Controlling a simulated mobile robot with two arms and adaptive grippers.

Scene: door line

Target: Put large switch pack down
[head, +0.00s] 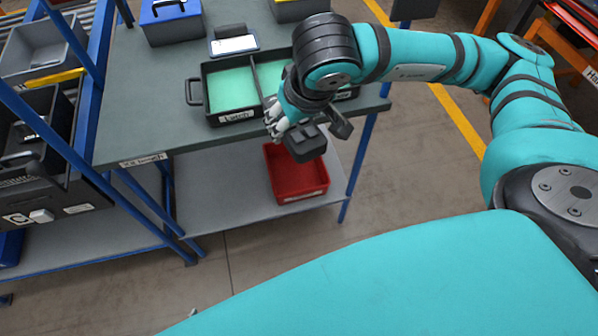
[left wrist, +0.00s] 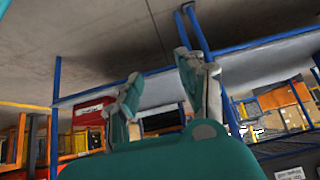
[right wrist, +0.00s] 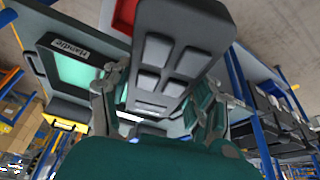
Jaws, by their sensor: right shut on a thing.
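The large switch pack (head: 306,145) is a dark grey block, held in the air by my right gripper (head: 275,117). In the right wrist view the pack (right wrist: 168,55) shows several raised buttons and stands between the two fingers of the gripper (right wrist: 160,105). In the head view the pack appears at the front edge of a black, green-lined divided tray (head: 195,91). My right arm covers part of the tray's right compartment. The label "Latch" is on the left compartment; "Handle" is readable in the right wrist view. My left gripper (left wrist: 160,92) is open and empty, seen only in its wrist view.
The tray stands on a grey-green bench (head: 135,105). A blue-and-grey box (head: 172,22) and a small device with a pale screen (head: 233,45) are behind it. A red bin (head: 296,172) sits on the lower shelf. Blue racking with bins (head: 42,47) is at left; the bench's left part is clear.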

